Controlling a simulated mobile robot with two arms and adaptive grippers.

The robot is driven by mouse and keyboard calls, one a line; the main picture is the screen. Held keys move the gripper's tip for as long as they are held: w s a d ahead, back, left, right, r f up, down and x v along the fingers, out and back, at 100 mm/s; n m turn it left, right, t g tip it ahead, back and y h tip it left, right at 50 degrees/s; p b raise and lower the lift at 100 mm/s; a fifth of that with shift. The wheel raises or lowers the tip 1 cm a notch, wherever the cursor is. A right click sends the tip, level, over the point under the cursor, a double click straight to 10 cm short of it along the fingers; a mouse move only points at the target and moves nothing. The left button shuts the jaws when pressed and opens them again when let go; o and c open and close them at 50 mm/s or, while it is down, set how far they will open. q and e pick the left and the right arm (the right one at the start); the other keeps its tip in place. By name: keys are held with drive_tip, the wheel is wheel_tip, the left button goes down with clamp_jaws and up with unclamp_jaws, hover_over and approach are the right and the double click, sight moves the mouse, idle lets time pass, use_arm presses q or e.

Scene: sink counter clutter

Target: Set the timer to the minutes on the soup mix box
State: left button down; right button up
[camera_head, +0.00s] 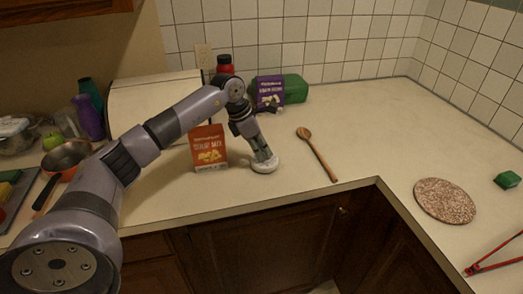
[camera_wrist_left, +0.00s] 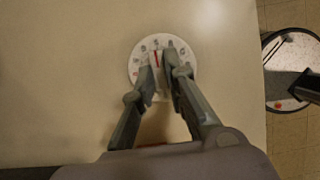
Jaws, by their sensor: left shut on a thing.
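The timer (camera_head: 263,167) is a white round dial lying on the counter. In the left wrist view the dial (camera_wrist_left: 145,52) shows digits around its rim and a red pointer line aimed toward the top; the digits are too small to read surely. My left gripper (camera_head: 262,155) points down over it, its fingers shut on the timer's knob in the wrist view (camera_wrist_left: 163,75). An orange-red box (camera_head: 208,148) with a yellow food picture stands upright just left of the timer. Its title seems to end in "mix"; minutes cannot be read. My right gripper is not in view.
A purple box (camera_head: 269,88) and a green box (camera_head: 295,88) stand behind. A wooden spoon (camera_head: 318,155) lies right of the timer, with clear counter around it. A speckled round mat (camera_head: 445,200) lies farther right. A pan (camera_head: 66,157) and bottles stand left.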

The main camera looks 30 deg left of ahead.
use_arm(q)
drive_tip(key=shift+s+f, duration=0.1)
drive_tip(key=shift+f, duration=0.1)
drive_tip(key=c, duration=1.6)
unclamp_jaws()
drive_tip(key=shift+r, duration=0.1)
drive_tip(key=v, duration=1.1)
drive_tip(key=shift+r, duration=0.4)
drive_tip(key=shift+a, duration=0.1)
